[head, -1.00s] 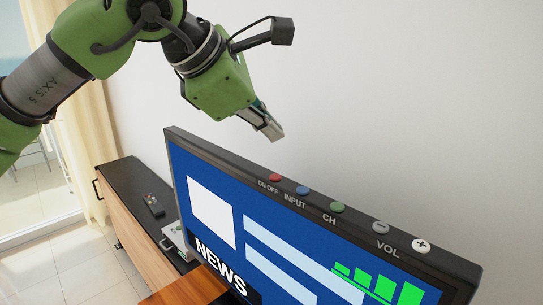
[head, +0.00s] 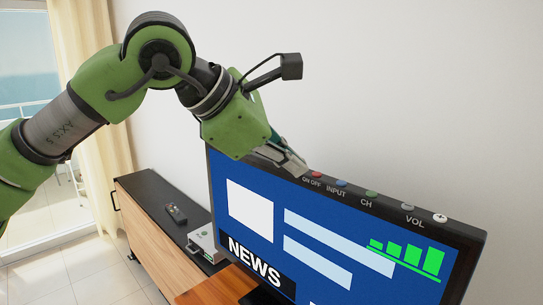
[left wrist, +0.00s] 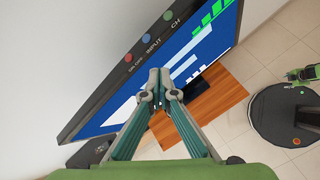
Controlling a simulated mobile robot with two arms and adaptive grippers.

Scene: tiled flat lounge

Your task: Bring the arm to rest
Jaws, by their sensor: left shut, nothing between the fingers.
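My left gripper (head: 297,168) is shut and empty. In the head view its tips overlap the top edge of the television (head: 345,250), just left of the red ON OFF button (head: 316,174). In the left wrist view the shut fingers (left wrist: 159,82) show in front of the screen, apart from the red button (left wrist: 128,57); whether they touch the television cannot be told. The television (left wrist: 95,85) is on and shows a blue NEWS picture. My left arm comes in from the left, bent at a raised elbow.
A wooden surface (head: 222,288) lies below the screen. A plain wall is behind. Tiled floor (head: 70,280) is clear at the left.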

